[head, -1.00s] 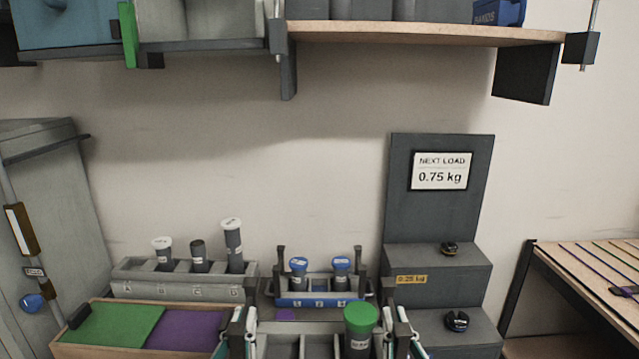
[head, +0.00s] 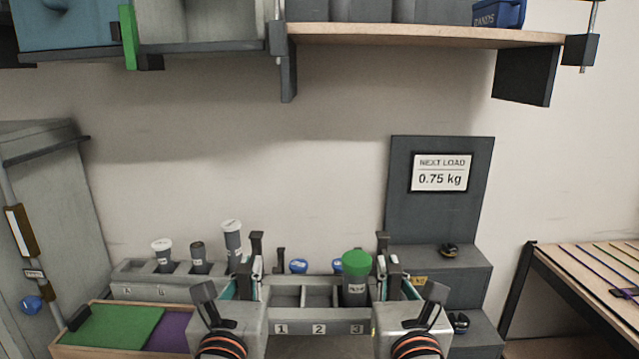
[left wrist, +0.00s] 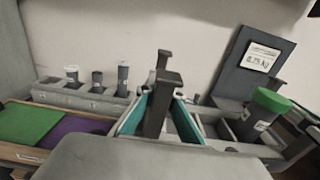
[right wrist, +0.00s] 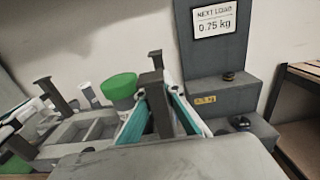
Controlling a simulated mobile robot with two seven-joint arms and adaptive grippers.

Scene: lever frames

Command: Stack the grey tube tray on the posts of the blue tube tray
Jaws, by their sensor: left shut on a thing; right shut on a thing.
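The grey tube tray (head: 299,328) has slots labelled 1, 2 and 3, with a green-capped tube (head: 356,278) in slot 3. My left gripper (head: 254,268) is shut on its left post and my right gripper (head: 388,270) is shut on its right post. The grey tray hangs level between them, raised in front of the blue tube tray. The blue tray is mostly hidden; its blue-capped tubes (head: 299,266) and left post (head: 280,260) show behind. In the wrist views a dark post stands between the fingers of my left gripper (left wrist: 162,108) and of my right gripper (right wrist: 157,108).
A grey rack (head: 128,275) with several tubes stands behind left. A wooden tray with green (head: 112,328) and purple pads is at front left. A stepped grey stand (head: 440,200) with a 0.75 kg sign is close on the right. A shelf (head: 430,35) hangs above.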

